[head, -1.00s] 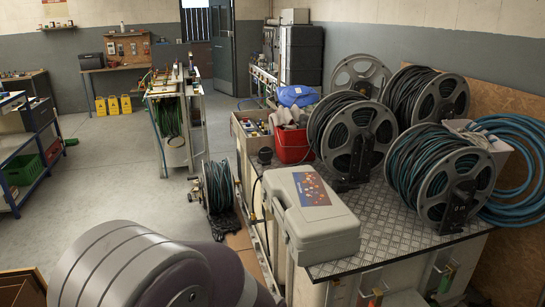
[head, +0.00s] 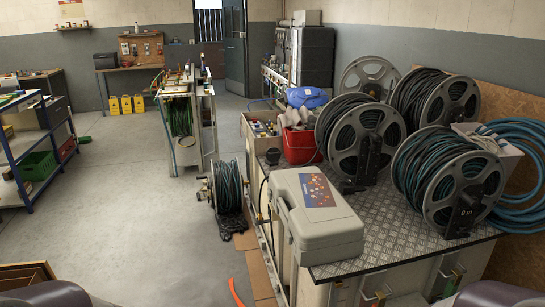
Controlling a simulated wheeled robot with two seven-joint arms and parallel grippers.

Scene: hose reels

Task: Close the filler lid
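I cannot pick out a filler lid with certainty. A small dark round cap (head: 273,156) sits at the back left corner of the metal-topped bench (head: 375,232), near the red bucket; it is too small to tell whether it is a lid, or open or closed. Neither gripper is in view. Only rounded parts of my arms show at the bottom left and bottom right edges.
A grey case (head: 318,222) lies on the bench's near left part. Several hose reels (head: 451,182) stand behind and right of it. A red bucket (head: 300,144) is at the back. A floor reel (head: 226,187) stands left of the bench.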

